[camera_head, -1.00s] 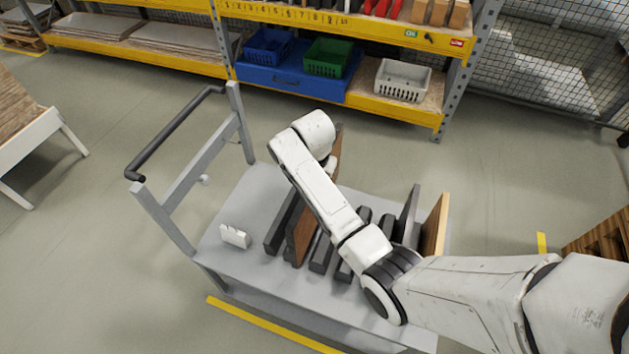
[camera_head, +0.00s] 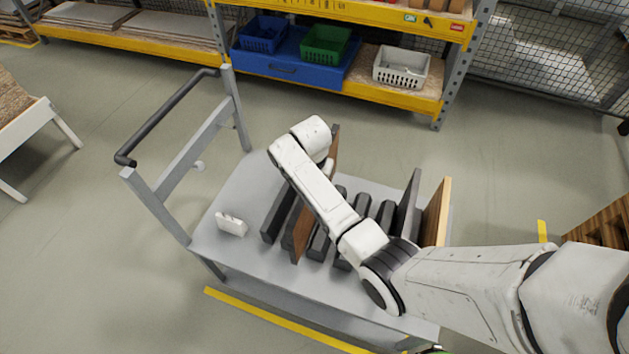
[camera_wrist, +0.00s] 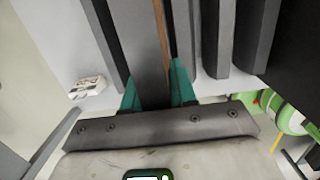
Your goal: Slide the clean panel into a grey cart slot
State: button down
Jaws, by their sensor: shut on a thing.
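A brown-edged panel (camera_head: 301,234) stands on edge over the grey cart (camera_head: 222,252), among its dark divider bars (camera_head: 278,213). My arm covers its middle in the head view. In the wrist view the panel (camera_wrist: 140,40) shows a grey face and a brown edge, with dark bars on both sides. My gripper (camera_wrist: 157,90) is shut on it with teal fingers on either side. The gripper's fingers are hidden in the head view. I cannot tell whether the panel's lower edge rests on the cart deck.
A dark panel (camera_head: 407,205) and a light wood panel (camera_head: 436,212) stand at the cart's right end. A small white object (camera_head: 231,224) lies on the deck at left, near the cart handle (camera_head: 165,115). A yellow shelf (camera_head: 400,98) with bins stands behind.

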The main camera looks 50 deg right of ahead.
jog(key=shift+w+f+b, duration=0.1)
jog(key=shift+f+b, duration=1.95)
jog(key=shift+f, duration=0.6)
jog(key=c, duration=0.8)
grip_release()
jog(key=shift+f, duration=0.1)
jog(key=r, duration=0.7)
jog(key=a+r, duration=0.1)
jog(key=r, duration=0.2)
jog(key=shift+s+a+r, duration=0.1)
jog(key=shift+s+r, duration=0.2)
jog(key=shift+r, duration=0.05)
